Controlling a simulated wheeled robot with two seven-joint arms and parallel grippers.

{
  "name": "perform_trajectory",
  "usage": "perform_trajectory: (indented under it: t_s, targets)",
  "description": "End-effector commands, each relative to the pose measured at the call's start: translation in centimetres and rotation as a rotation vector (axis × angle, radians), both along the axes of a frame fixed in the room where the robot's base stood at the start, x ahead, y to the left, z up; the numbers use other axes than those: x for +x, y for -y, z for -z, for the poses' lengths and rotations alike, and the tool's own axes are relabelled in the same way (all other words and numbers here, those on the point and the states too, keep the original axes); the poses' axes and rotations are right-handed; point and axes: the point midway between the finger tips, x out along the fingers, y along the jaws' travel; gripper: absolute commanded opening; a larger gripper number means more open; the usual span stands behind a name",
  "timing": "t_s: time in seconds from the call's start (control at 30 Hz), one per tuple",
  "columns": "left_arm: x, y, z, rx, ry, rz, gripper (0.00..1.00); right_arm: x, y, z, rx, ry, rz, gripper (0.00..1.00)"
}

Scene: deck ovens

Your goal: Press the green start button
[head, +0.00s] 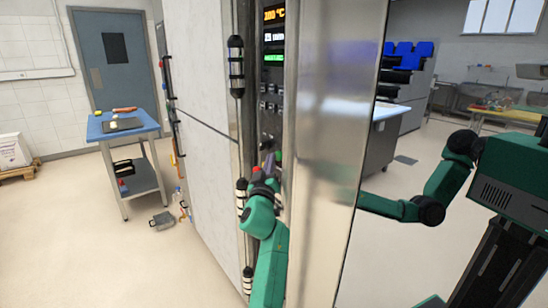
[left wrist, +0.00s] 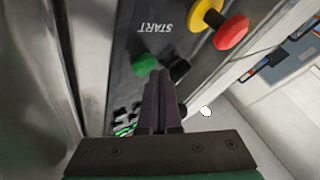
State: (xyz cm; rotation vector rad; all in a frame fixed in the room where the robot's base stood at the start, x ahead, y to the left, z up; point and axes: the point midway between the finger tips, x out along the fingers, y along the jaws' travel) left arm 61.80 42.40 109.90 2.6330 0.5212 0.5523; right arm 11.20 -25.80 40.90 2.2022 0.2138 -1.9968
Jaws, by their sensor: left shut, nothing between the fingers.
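The green start button (left wrist: 145,65) is on the dark control panel in the left wrist view, beside a white START label (left wrist: 155,28) that reads upside down. My left gripper (left wrist: 162,72) is shut with nothing between its fingers. Its tips are right beside the green button, overlapping its edge in the picture; I cannot tell whether they touch. In the head view my left gripper (head: 269,158) is at the lower part of the control panel (head: 270,125). The arm and gripper hide the green button there. My right gripper is not in view.
A red mushroom button (left wrist: 231,32) with a yellow base (left wrist: 205,14) is near the START label. A black knob (left wrist: 179,69) is close by the green button. A tall steel panel (head: 335,130) stands right of the controls.

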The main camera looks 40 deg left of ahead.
Motion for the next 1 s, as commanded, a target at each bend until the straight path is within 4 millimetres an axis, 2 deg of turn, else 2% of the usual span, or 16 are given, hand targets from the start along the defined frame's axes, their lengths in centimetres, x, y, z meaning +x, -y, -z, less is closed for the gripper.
perform_trajectory:
  t_s: [0.03, 0.3, 0.67, 1.0]
  targets:
    - [0.3, 0.6, -0.1, 0.004, 0.001, 0.012, 0.0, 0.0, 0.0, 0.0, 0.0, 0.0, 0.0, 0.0]
    - [-0.8, 0.8, 0.0, 0.003, -0.003, 0.012, 0.0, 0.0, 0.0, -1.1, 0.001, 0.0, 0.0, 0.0]
    - [-1.2, 0.7, 0.1, 0.003, -0.001, 0.012, 0.0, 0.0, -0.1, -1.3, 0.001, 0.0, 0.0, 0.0]
    - [-4.4, -0.5, -0.1, 0.002, -0.002, 0.006, 0.0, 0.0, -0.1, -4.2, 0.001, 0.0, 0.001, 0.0]
